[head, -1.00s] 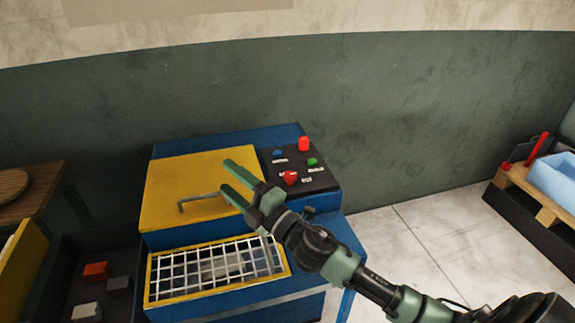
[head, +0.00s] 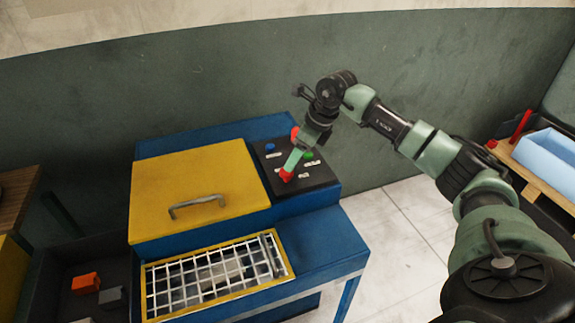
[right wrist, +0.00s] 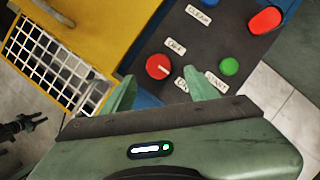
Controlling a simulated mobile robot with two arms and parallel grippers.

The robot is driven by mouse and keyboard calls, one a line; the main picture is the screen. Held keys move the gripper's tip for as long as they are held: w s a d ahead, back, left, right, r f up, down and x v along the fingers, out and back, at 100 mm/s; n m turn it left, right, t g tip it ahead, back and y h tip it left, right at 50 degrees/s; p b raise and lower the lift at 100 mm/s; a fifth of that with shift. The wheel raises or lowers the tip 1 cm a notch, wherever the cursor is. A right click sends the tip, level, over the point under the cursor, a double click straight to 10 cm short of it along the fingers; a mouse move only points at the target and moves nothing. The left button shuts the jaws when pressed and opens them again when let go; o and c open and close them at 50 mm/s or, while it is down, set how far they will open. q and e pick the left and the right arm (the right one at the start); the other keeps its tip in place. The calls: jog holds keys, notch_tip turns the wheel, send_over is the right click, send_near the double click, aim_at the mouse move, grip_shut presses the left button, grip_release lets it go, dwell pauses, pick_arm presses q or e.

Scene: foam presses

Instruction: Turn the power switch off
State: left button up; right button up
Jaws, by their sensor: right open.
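The power switch looks like the red rotary knob (head: 286,175) with a white pointer line, low on the black control panel (head: 318,178) of the blue press. My right gripper (head: 291,163) points down over the panel at the knob. Its two green fingers (right wrist: 160,88) are apart, with the knob just ahead of the gap between them. I cannot tell whether they touch it.
A blue button (head: 270,148), a green button (right wrist: 229,66) and a larger red button (right wrist: 265,20) sit close by on the panel. The yellow lid (head: 190,180) with a handle and a wire-mesh tray (head: 152,289) are to the left.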

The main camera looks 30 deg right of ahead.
aim_at(287, 176)
jog(key=p+x, duration=0.1)
jog(key=x, duration=0.5)
jog(key=shift+a+r, duration=0.1)
jog(key=shift+a, duration=0.05)
grip_shut()
